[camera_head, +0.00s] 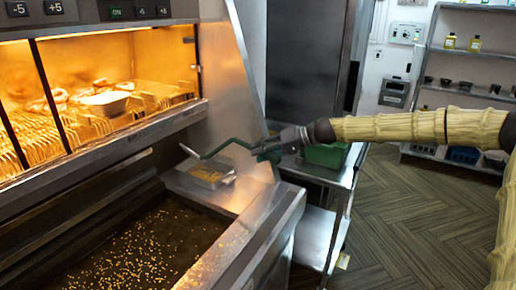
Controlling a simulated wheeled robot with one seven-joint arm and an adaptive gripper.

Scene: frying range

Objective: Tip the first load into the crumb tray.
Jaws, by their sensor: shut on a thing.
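My gripper (268,147) is shut on the green handle of a skimmer (228,142). The skimmer reaches left from the gripper, and its small end shows above the back of the fryer. Whether it carries any crumbs cannot be seen. The crumb tray (228,181), a small metal pan with golden bits in it, sits at the back corner of the fryer, below the skimmer. The fryer vat (150,245) holds dark oil with many golden crumbs floating on it.
A lit, heated cabinet (100,95) with racks and food stands above the fryer at left. A steel cart (322,172) with a green bin (327,155) stands behind my gripper. Shelves (465,65) stand at the back right. The floor at right is clear.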

